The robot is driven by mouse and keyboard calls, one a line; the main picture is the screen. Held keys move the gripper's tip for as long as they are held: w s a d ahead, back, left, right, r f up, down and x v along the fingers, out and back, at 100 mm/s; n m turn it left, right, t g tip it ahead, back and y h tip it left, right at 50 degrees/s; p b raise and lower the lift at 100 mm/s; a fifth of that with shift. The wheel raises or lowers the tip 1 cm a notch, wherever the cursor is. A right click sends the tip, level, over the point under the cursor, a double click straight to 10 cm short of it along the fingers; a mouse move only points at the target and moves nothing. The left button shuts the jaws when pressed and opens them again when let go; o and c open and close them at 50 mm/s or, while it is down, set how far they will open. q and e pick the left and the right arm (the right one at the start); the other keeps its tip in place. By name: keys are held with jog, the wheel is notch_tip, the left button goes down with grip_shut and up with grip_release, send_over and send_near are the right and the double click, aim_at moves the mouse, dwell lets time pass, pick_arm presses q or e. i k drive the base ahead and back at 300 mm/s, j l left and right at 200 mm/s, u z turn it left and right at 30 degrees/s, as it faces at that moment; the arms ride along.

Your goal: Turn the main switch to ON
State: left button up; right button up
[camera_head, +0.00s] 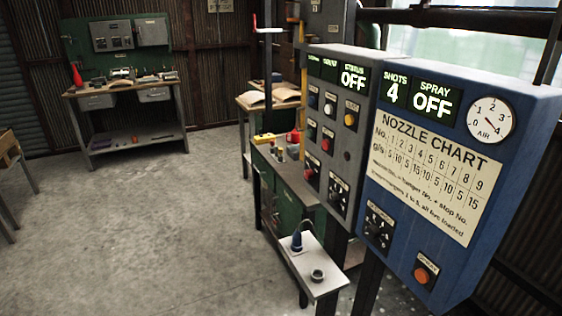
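A grey control panel (347,152) stands right of the middle, with a display (353,77) reading OFF. It carries several buttons and knobs, among them a red control (311,175) at lower left and a black rotary knob (338,191) at lower right. The labels are too small to read, so I cannot tell which control is the main switch. A blue panel (400,262) beside it on the right shows SHOTS 4 and SPRAY OFF (432,103). It has a black knob (379,226) and an orange button (422,275). Neither of my grippers is in view.
A small shelf (322,284) with a blue-tipped item and a ring juts out below the panels. A green workbench (290,190) stands behind it. Another bench (130,150) is at the back left. The concrete floor (130,235) at left is clear.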

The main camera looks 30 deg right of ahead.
aim_at(308, 174)
jog(key=i+j+z, duration=0.2)
jog(key=i, duration=0.4)
jog(key=i+z, duration=0.2)
jog(key=i, duration=0.45)
jog(key=i+j+z, duration=0.15)
jog(key=i+z, duration=0.25)
jog(key=i+j+z, duration=0.2)
jog(key=z, duration=0.25)
jog(key=i+j+z, duration=0.2)
jog(key=j+z, duration=0.2)
jog(key=i+j+z, duration=0.2)
jog(key=j+z, duration=0.25)
jog(key=l, duration=0.1)
